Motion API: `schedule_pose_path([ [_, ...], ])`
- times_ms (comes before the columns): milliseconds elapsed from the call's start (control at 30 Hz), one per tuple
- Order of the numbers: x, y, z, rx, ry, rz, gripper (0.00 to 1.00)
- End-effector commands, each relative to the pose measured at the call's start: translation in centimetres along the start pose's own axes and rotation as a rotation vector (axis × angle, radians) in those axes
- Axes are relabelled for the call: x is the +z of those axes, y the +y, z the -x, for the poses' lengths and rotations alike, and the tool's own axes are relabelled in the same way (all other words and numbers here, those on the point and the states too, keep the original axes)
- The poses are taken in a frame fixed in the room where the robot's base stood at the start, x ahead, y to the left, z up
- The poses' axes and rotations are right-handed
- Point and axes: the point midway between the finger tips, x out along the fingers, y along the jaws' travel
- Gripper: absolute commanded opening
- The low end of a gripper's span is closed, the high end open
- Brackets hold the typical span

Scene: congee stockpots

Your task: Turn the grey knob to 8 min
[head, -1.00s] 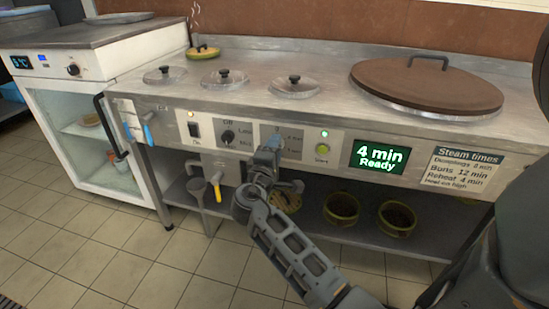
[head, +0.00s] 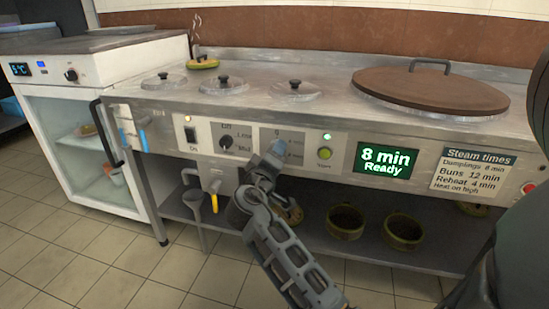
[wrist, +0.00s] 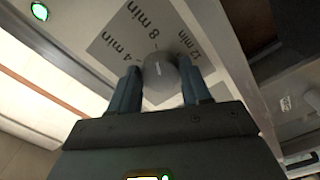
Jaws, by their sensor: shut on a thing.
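The grey knob (wrist: 160,78) sits on the panel in the wrist view, among the printed marks 4 min, 8 min and 12 min. My gripper (wrist: 160,92) is shut on it, one blue finger on each side. The green display (head: 386,161) reads "8 min Ready".
A black knob (head: 226,142) and a power switch (head: 190,135) are left of my gripper; a green button (head: 325,153) is to its right. A steam times sign (head: 473,171) hangs farther right. A yellow-handled tap (head: 214,187) sticks out below the panel.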

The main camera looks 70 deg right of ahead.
Motion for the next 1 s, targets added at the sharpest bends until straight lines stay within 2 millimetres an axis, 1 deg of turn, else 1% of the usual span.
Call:
schedule_pose_path([
  [367,0.1,-0.1,0.0,-0.002,-0.003,-0.002,0.17],
  [400,0.1,-0.1,0.0,-0.002,-0.003,-0.002,0.50],
  [600,0.1,-0.1,0.0,-0.001,-0.002,-0.002,0.69],
  [633,0.1,-0.1,0.0,-0.001,-0.002,-0.002,0.71],
  [867,0.0,0.0,0.1,-0.001,-0.001,-0.002,0.71],
  [1000,-0.1,0.0,1.2,-0.003,0.002,-0.001,0.71],
])
